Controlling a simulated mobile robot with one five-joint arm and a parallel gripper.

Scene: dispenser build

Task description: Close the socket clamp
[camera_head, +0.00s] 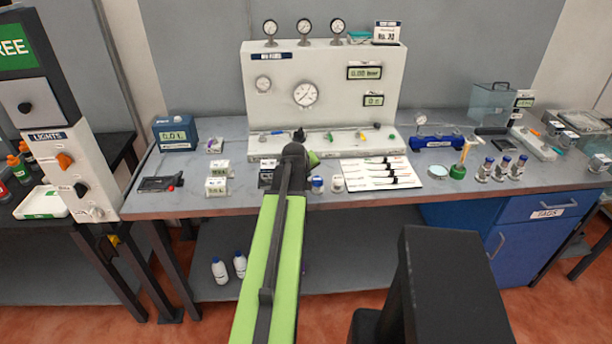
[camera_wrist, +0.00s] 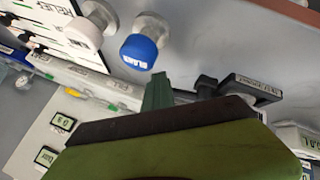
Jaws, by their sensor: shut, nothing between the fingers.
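My arm reaches over the bench in the head view, and my gripper (camera_head: 299,136) is near the base of the gauge panel, mostly hidden by the arm's end. I see nothing held in it. A small black box with a label (camera_wrist: 255,88) lies on the bench in the wrist view. A dark knob or lever (camera_wrist: 207,86) stands beside it. I cannot tell whether these are the socket clamp, or whether it is open or closed.
The gauge panel (camera_head: 420,75) stands at the back, with several fittings along its base. A white sheet with black tools (camera_head: 355,165) lies right of the bottles. Small labelled boxes (camera_head: 216,187) stand to the left. Bare bench (camera_head: 225,140) shows left of the panel.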

